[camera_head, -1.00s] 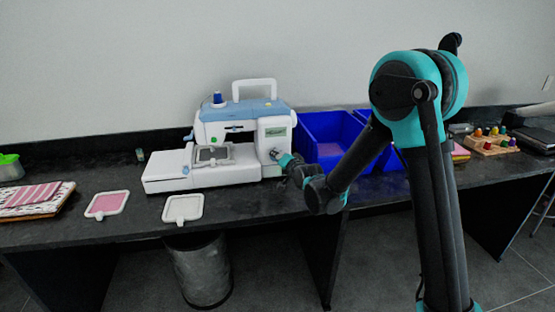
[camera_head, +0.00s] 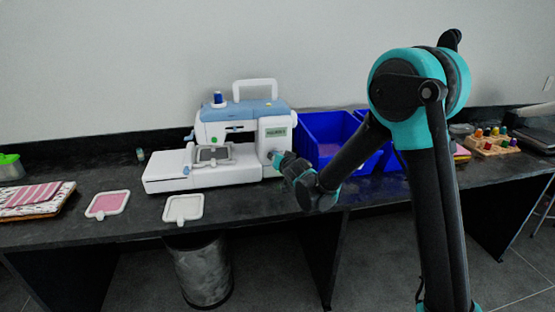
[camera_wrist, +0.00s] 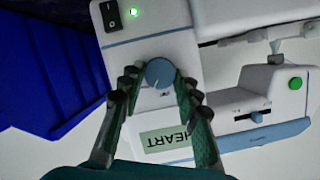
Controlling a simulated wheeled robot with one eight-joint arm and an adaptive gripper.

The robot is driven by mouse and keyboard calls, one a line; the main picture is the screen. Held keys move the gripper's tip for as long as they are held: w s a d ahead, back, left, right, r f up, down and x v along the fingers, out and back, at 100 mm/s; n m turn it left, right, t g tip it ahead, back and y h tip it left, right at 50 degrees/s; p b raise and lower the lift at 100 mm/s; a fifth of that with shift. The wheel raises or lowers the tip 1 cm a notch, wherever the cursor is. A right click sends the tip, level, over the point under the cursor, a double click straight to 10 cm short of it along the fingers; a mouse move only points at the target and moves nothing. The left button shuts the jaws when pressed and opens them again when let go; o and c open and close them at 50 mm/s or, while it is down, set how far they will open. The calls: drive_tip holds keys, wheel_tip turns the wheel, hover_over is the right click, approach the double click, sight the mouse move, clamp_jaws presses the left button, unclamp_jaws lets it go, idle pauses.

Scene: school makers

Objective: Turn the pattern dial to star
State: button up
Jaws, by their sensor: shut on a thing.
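The white and blue sewing machine (camera_head: 240,135) stands on the dark bench. Its blue-grey pattern dial (camera_wrist: 159,72) is on the white end face, with a small pale mark on its lower edge. The label window (camera_wrist: 167,138) reads HEART, upside down in the wrist view; it also shows as a small green patch in the head view (camera_head: 276,131). My gripper (camera_wrist: 158,80) has its two dark ribbed fingers on either side of the dial and is shut on it. In the head view my gripper (camera_head: 280,158) hides the dial.
A black power switch (camera_wrist: 111,16) and a lit green lamp (camera_wrist: 134,12) are near the dial. A blue bin (camera_head: 330,128) stands close right of the machine. Hoops (camera_head: 183,208) lie on the bench in front.

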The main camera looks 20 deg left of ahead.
drive_tip(key=n+t+h, duration=0.1)
drive_tip(key=n, duration=0.2)
drive_tip(key=shift+s+a, duration=0.1)
drive_tip(key=shift+a, duration=0.1)
drive_tip(key=shift+c, duration=0.2)
drive_tip(key=shift+n+t+h, duration=0.4)
drive_tip(key=shift+n+h, duration=0.3)
drive_tip(key=shift+n, duration=0.4)
drive_tip(key=shift+o, duration=0.2)
drive_tip(key=shift+c, duration=0.2)
drive_tip(key=o, duration=1.2)
drive_tip(key=shift+c, duration=0.2)
drive_tip(key=shift+s, duration=0.1)
drive_tip(key=v, duration=1.2)
